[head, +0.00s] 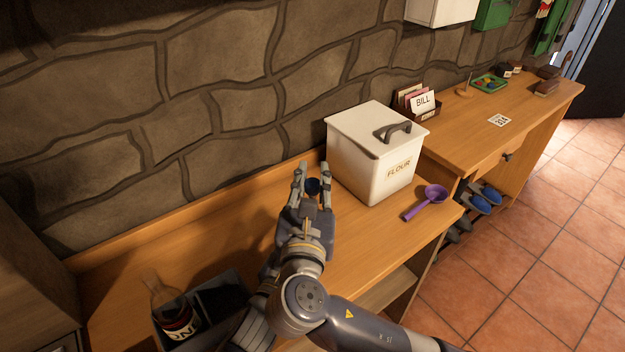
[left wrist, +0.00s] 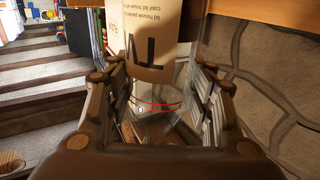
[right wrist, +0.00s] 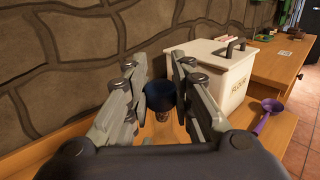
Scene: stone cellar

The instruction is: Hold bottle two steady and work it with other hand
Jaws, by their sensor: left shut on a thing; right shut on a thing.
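Bottle two (left wrist: 150,50) shows in the left wrist view, with a pale label reading "TW" upside down and clear glass with a red ring. My left gripper (left wrist: 158,72) is shut on it, a finger on each side. I cannot make out that gripper or bottle two in the head view. My right gripper (head: 312,170) is shut on a dark blue round piece like a cap (head: 312,187), above the counter left of the flour bin. The right wrist view shows this blue piece (right wrist: 160,95) between the fingers, with no bottle visible beneath it.
A dark caddy (head: 236,284) at lower left holds another bottle (head: 176,318) with a partly readable "ON" label; its other compartment looks empty. The white flour bin (head: 370,160) and a purple scoop (head: 425,203) stand right of my right gripper. The counter (head: 225,225) left of it is clear.

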